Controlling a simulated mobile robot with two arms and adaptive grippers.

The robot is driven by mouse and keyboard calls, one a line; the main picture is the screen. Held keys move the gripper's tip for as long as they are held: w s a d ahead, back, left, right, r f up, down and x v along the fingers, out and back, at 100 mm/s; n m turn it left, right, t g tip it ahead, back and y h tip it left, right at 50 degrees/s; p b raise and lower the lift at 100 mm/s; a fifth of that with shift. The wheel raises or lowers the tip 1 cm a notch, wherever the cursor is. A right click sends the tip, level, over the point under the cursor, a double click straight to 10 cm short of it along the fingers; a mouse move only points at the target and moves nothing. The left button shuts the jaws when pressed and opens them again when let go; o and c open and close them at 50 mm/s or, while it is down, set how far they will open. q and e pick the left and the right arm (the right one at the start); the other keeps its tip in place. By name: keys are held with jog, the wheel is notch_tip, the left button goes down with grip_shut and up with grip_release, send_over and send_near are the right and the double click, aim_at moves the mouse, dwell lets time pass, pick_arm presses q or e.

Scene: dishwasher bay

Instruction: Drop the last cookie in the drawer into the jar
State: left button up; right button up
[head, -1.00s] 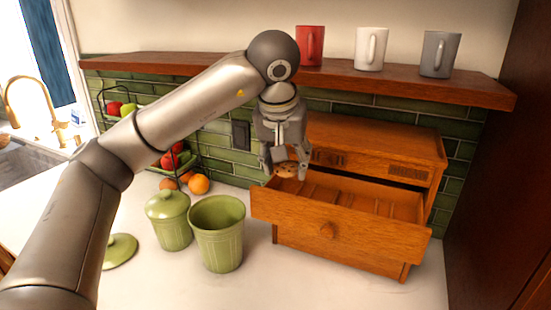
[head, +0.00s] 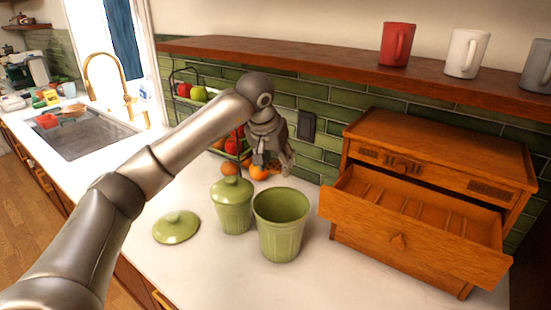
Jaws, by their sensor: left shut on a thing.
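My left gripper (head: 273,162) points down above and behind the open green jar (head: 280,235), in front of the fruit and backsplash. It is shut on the cookie, which showed between its fingers a second earlier; I cannot make the cookie out clearly now. The open jar stands upright on the white counter with its mouth uncovered. The wooden drawer (head: 400,240) is pulled out to the right, and its visible compartments look empty. My right gripper is not in view.
A lidded green jar (head: 232,207) stands left of the open jar, and a loose green lid (head: 177,227) lies farther left. A fruit stand (head: 181,76) with oranges (head: 259,172) is behind. A wooden shelf (head: 340,63) with mugs runs above. A sink (head: 95,135) is at left.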

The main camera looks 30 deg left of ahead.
aim_at(274, 173)
pick_arm(q)
notch_tip(274, 173, down, 5)
jog(key=b, duration=0.3)
jog(key=shift+f+b, duration=0.1)
jog(key=shift+b, duration=0.2)
jog(key=shift+o, duration=0.8)
jog(key=o, duration=0.5)
jog(key=shift+o, duration=0.2)
